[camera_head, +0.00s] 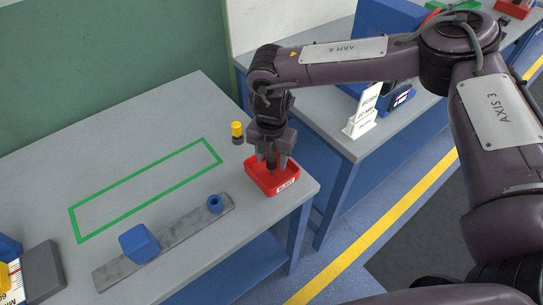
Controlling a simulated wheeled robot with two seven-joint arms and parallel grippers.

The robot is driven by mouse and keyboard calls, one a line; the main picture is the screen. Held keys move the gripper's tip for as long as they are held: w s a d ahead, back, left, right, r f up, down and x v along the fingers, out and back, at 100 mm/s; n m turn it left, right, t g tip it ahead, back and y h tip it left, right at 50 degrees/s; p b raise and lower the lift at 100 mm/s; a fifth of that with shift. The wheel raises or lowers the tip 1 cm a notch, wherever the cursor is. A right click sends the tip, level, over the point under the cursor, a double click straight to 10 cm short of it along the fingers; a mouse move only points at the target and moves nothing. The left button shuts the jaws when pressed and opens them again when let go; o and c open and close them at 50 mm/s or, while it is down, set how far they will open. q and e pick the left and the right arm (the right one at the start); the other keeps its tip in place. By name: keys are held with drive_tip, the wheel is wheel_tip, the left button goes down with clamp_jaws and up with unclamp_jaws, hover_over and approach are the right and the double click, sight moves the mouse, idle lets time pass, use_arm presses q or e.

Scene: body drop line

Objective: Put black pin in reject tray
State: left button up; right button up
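The red reject tray (262,184) sits at the right end of the grey table, with a white label on its front wall. My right gripper (272,159) points down directly over the tray. A dark upright piece, which looks like the black pin (271,161), shows between its fingers, and the fingers appear shut on it. The pin's lower end is at or just above the tray's inside; I cannot tell whether it touches the floor. My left gripper is not in view.
A grey metal strip (180,228) carries a blue block (139,243) and a blue ring (214,203). A green outline (140,182) encloses bare table. A second table with a white sign (362,115) stands behind right.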

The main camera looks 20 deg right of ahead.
sight(272, 157)
drive_tip(key=shift+r, duration=0.15)
wheel_tip(272, 157, up, 12)
drive_tip(key=b, duration=0.1)
drive_tip(key=shift+b, duration=0.3)
drive_tip(key=shift+s, duration=0.1)
idle(0.4)
